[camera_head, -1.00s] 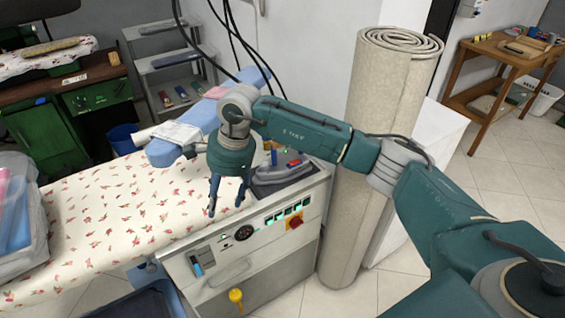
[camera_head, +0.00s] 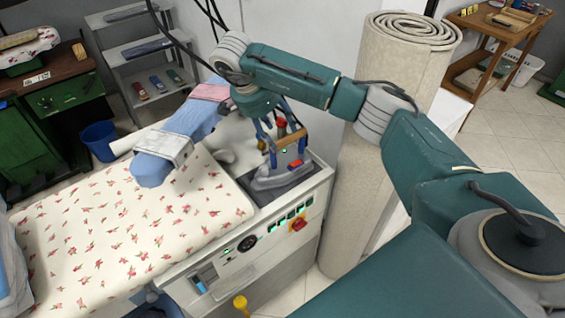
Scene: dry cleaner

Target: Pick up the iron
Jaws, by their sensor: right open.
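The iron (camera_head: 272,180) has a grey body, a brown handle and small red parts. It rests on the dark grey plate at the right end of the ironing table. My right gripper (camera_head: 282,147) comes down over the iron with its blue fingers apart. The fingers are close to the handle, one on each side of it in the picture; contact cannot be told. The wrist hides part of the space behind the iron. My left gripper is not in view.
The flowered ironing table (camera_head: 130,225) extends left, its cover mostly bare. A rolled carpet (camera_head: 385,130) rises close on the right, behind my arm. Dark cables (camera_head: 213,20) hang behind.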

